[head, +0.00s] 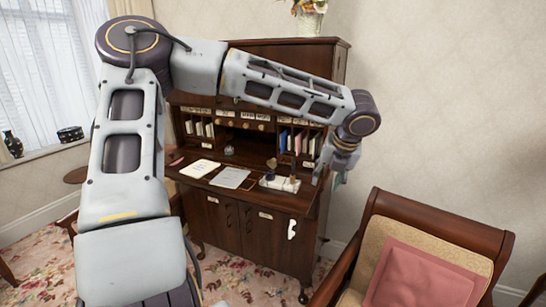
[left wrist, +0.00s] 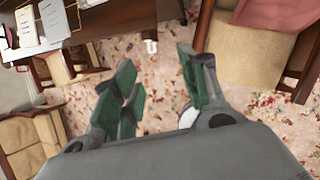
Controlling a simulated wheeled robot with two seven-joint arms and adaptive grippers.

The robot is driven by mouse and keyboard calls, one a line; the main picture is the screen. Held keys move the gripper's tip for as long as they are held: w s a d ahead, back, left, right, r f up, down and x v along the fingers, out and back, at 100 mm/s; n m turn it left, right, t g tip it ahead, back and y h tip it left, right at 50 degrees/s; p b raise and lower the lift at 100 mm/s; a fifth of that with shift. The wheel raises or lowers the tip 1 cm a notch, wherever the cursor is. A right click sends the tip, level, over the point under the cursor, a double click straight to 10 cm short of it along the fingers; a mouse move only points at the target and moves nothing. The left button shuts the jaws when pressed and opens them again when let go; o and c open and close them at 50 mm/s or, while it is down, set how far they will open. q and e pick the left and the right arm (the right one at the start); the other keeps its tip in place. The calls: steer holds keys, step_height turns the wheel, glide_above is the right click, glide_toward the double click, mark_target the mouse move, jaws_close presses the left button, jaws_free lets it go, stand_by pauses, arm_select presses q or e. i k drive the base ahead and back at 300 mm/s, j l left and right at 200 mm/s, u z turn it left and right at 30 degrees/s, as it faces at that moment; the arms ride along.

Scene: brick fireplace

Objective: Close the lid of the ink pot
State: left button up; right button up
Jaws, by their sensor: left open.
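A writing set with a pale base (head: 279,184) sits at the right end of the desk's writing surface. A small dark pot (head: 271,164) with a brownish top stands on it and seems to be the ink pot; it is too small to tell how its lid stands. My left gripper (head: 331,168) hangs at the right end of the desk, to the right of the pot and apart from it. In the left wrist view my left gripper (left wrist: 160,85) has its green-padded fingers spread, with only carpet seen between them. My right gripper is in neither view.
The wooden desk (head: 232,216) has papers (head: 231,178) on its surface and pigeonholes with books behind. An armchair with a pink cushion (head: 424,275) stands at the right. Patterned carpet (left wrist: 160,120) lies below my gripper.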

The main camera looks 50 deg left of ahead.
mark_target(272, 163)
steer(key=i+j, duration=0.1)
steer(key=j, duration=0.35)
steer(key=i+j, duration=0.1)
steer(key=j, duration=0.35)
steer(key=i+j, duration=0.1)
steer(key=j, duration=0.35)
steer(key=i+j, duration=0.1)
steer(key=j, duration=0.35)
